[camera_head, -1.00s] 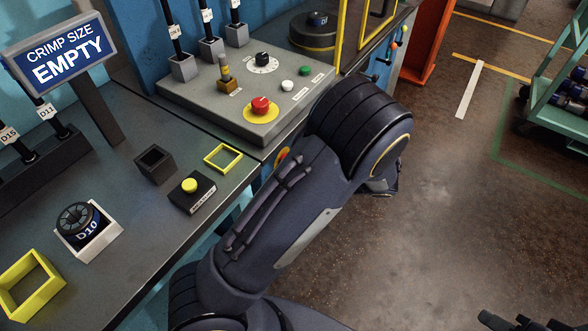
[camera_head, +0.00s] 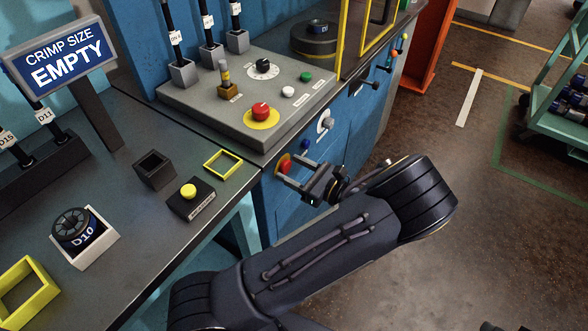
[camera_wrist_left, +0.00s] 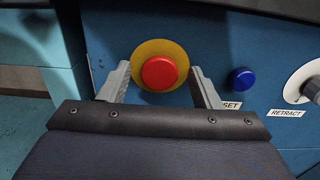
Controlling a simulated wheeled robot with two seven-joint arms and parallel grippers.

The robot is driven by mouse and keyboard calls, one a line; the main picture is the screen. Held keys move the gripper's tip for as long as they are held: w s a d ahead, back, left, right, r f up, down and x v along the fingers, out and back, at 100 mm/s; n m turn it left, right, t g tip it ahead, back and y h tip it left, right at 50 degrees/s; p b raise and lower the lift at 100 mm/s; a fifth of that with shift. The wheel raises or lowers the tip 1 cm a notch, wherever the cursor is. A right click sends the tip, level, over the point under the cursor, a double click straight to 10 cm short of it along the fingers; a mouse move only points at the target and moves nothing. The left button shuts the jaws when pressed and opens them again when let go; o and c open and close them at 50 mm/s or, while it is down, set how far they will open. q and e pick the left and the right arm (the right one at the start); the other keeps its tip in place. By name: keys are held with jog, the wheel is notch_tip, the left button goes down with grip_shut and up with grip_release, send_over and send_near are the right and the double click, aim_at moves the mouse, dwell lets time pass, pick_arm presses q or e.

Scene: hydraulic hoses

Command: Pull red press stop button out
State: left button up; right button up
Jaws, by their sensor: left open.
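The red press stop button (camera_head: 284,167), on a yellow round plate, sits on the blue front panel of the press. In the left wrist view the red button (camera_wrist_left: 159,73) is centred between my fingers. My left gripper (camera_head: 293,173) is in front of that panel with its fingers pointing at the button. It is open, with one fingertip on either side of the button in the wrist view; I cannot tell whether they touch it. A small dark piece at the bottom right edge of the head view may be part of my right gripper; its fingers are not clear.
A second red button (camera_head: 261,111) sits on the grey console (camera_head: 190,98) above. A blue button (camera_wrist_left: 243,79) and a knob (camera_wrist_left: 305,85) are right of the stop button. A yellow button box (camera_head: 191,200) and a D10 die (camera_head: 74,228) stand on the bench.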

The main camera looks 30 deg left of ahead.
pick_arm(q)
jog(key=shift+c, duration=0.2)
grip_shut()
jog(key=shift+d+r+p, duration=0.1)
jog(key=shift+d+p, duration=0.3)
jog(key=shift+d, duration=0.1)
jog(key=shift+o, duration=0.2)
grip_release()
jog(key=shift+d, duration=0.1)
jog(key=d, duration=0.7)
jog(key=shift+s+d+b, duration=0.35)
jog(key=shift+a, duration=0.1)
